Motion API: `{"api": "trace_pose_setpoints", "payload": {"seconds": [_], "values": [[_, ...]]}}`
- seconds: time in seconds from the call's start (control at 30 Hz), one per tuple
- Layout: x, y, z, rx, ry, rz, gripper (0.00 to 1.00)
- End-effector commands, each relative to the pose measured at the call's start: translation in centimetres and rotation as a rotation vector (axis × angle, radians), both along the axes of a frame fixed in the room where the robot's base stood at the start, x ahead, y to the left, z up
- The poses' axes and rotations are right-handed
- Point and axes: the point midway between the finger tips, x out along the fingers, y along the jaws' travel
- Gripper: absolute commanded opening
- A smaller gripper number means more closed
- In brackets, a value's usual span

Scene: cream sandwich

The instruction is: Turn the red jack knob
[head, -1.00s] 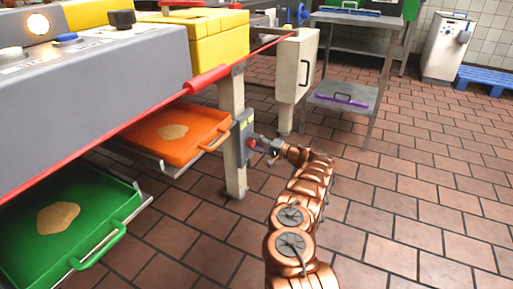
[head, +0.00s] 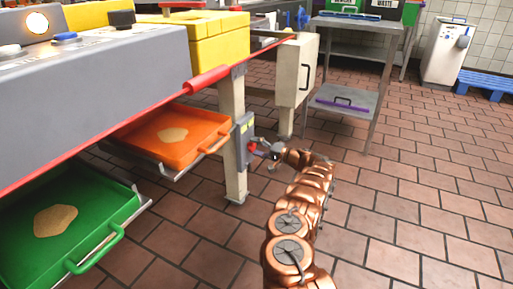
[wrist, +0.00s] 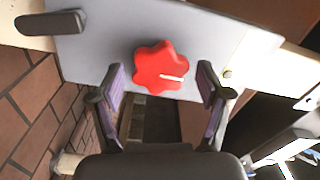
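The red jack knob (wrist: 160,67) is a lobed red knob with a white pointer line, on a grey plate (wrist: 100,45) in the wrist view. In the head view the knob (head: 253,148) shows small on the grey box (head: 243,138) fixed to the machine's leg. My gripper (wrist: 161,88) is open, its two purple-padded fingers apart, one low on each side of the knob. The knob lies between and just beyond the fingertips. I cannot tell whether either finger touches it. The white line points right, nearly level.
A dark handle (wrist: 50,28) sticks out at the plate's upper left. An orange tray (head: 185,140) and a green tray (head: 70,225) sit under the machine. A white panel with a handle (head: 297,75) and a metal table (head: 345,98) stand behind.

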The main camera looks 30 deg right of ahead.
Motion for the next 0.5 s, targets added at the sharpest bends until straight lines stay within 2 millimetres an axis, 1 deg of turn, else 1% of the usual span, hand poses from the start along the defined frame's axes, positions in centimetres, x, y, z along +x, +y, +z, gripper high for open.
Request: {"api": "trace_pose_setpoints", "payload": {"seconds": [0.33,0.5], "values": [[-0.1,0.0,0.0,0.001,0.001,0.001,0.84],[-1.1,-0.7,0.0,0.000,0.000,-0.001,0.84]]}}
